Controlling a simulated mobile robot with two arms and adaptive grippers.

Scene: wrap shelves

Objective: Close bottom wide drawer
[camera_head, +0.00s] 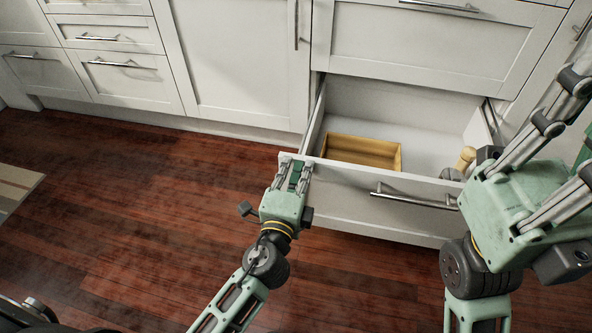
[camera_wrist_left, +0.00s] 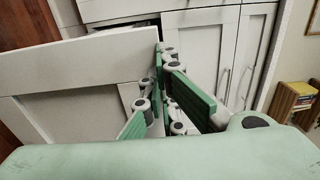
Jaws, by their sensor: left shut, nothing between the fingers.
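The bottom wide drawer (camera_head: 335,195) is pulled out, with its white front panel standing away from the cabinet and a metal bar handle (camera_head: 412,198) on it. My left gripper (camera_head: 294,163) is shut and empty at the left end of the drawer front. I cannot tell if it touches the panel. In the left wrist view the panel (camera_wrist_left: 85,85) is on the left, close to the green finger pads. My right gripper (camera_head: 578,120) is open at the right, nearer the camera. Its hand hides the right end of the drawer front.
Inside the drawer are a wooden box (camera_head: 362,151) and a wooden-topped item (camera_head: 466,158), partly hidden. Another closed wide drawer (camera_head: 430,45) is above. A closed cabinet door (camera_head: 235,60) and several closed drawers are to the left.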

